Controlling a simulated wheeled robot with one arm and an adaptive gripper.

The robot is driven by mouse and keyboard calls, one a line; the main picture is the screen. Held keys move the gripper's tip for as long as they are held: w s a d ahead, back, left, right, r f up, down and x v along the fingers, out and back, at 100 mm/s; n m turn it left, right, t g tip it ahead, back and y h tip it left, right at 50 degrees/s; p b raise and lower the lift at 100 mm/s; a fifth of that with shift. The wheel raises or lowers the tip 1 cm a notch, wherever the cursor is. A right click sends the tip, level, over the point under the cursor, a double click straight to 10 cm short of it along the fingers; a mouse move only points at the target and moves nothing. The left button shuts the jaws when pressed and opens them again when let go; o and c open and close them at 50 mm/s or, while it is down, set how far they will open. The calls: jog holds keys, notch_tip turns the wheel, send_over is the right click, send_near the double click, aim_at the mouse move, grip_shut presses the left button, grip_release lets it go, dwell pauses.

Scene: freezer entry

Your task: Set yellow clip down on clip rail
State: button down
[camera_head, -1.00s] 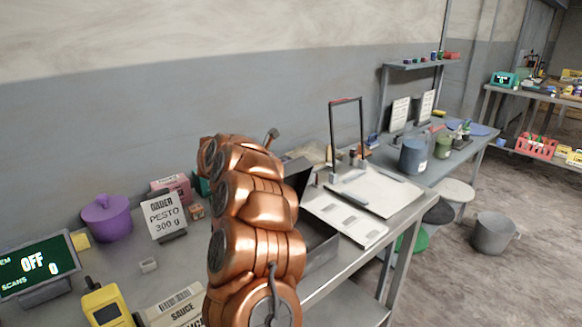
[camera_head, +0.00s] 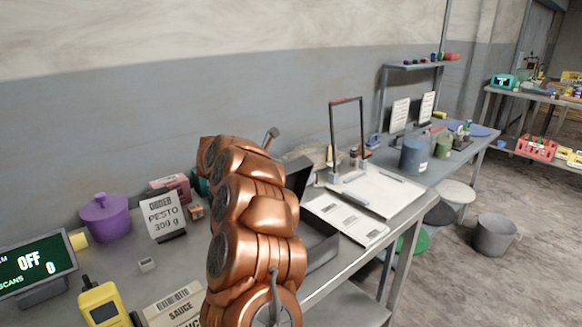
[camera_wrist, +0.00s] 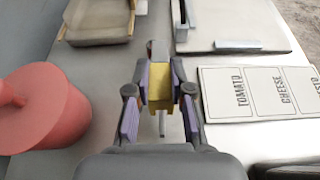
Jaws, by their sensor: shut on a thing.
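In the wrist view my gripper (camera_wrist: 160,88) is shut on the yellow clip (camera_wrist: 159,77), which sits between its purple-padded fingers above a pale worktop. A grey part shows just beyond the clip, and a thin grey strip shows below it; I cannot tell whether these belong to the clip. I cannot clearly identify the clip rail. A grey bar (camera_wrist: 238,45) lies on a pale board (camera_wrist: 240,20) ahead and to the right, apart from the clip. In the head view my copper arm hides the gripper and the clip.
A red lidded pot (camera_wrist: 42,108) stands close to the left of my gripper. A label sheet reading TOMATO, CHEESE and PESTO (camera_wrist: 255,92) lies to the right. A tan tray (camera_wrist: 98,22) is at the far left. An order sign (camera_head: 163,215) stands on the bench.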

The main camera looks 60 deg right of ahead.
jog(key=shift+s+a+f+b, duration=0.1)
jog(key=shift+f+b, duration=0.45)
jog(key=shift+b, duration=0.15)
jog(key=shift+f, duration=0.15)
jog(key=shift+s+f+b, duration=0.15)
jog(key=shift+s+b, duration=0.1)
jog(key=shift+b, duration=0.15)
jog(key=shift+w+f, duration=0.25)
jog(key=shift+w, duration=0.25)
jog(key=shift+s+r, duration=0.15)
jog(key=shift+r, duration=1.85)
